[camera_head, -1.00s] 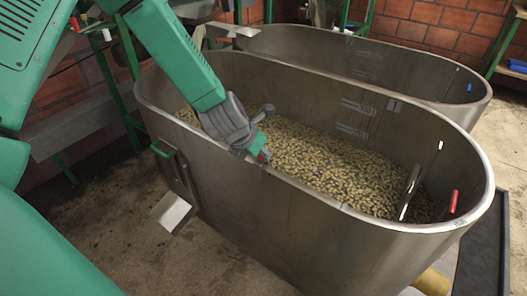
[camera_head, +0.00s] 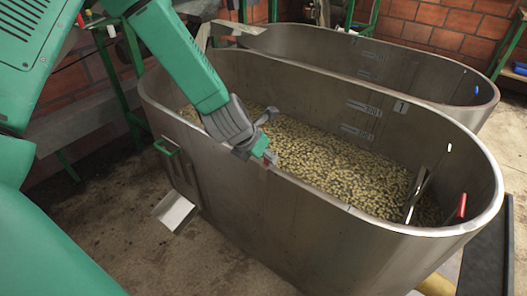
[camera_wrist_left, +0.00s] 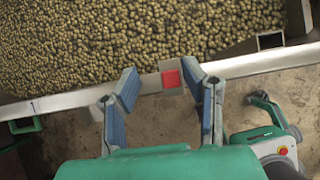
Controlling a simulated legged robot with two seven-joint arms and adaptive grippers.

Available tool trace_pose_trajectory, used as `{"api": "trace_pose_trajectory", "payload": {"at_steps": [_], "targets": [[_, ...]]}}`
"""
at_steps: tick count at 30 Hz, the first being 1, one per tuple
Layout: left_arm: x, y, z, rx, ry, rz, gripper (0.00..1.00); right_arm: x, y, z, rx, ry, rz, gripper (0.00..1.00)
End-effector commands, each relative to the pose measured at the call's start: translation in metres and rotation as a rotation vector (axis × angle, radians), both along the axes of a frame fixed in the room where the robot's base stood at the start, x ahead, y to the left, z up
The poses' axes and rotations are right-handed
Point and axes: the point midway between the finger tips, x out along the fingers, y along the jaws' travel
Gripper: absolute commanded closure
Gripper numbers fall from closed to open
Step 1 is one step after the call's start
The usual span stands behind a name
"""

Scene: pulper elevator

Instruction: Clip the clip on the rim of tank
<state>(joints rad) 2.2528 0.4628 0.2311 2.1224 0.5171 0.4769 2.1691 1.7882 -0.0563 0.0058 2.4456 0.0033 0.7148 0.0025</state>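The metal tank (camera_head: 290,215) is a long oval tub holding many small yellowish beans. Its near rim also crosses the left wrist view (camera_wrist_left: 70,100). A small clip with a red square face (camera_wrist_left: 171,79) is at this rim. In the left wrist view my left gripper (camera_wrist_left: 160,68) is open, with one finger on each side of the clip. The right finger is close to the red face; whether it touches is unclear. My right gripper is out of view.
A second similar tank (camera_head: 440,75) stands behind. A red-handled item (camera_head: 461,206) and an upright metal strip (camera_head: 416,190) are at the tank's right end. A green-handled chute (camera_head: 175,210) sticks out at the left. Bare floor lies in front.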

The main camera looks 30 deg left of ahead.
Motion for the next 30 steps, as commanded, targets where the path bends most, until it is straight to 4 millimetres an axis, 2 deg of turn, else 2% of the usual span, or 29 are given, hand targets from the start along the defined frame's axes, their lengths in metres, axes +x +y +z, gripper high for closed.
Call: {"api": "trace_pose_trajectory", "payload": {"at_steps": [5, 12, 18, 24, 30], "targets": [[-0.010, -0.001, 0.020, 0.001, -0.004, 0.000, 0.62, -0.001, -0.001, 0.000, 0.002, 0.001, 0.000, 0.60], [-0.037, 0.000, 0.064, 0.003, -0.005, -0.002, 0.62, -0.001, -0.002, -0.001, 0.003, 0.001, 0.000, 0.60], [-0.054, 0.003, 0.088, 0.002, -0.002, -0.002, 0.62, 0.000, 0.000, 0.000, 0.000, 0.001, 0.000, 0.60], [-0.061, 0.004, 0.099, 0.003, 0.000, -0.001, 0.62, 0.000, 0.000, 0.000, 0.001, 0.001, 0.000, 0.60], [-0.063, 0.004, 0.099, 0.008, 0.002, -0.007, 0.62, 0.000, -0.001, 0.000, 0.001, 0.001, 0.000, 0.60]]}}
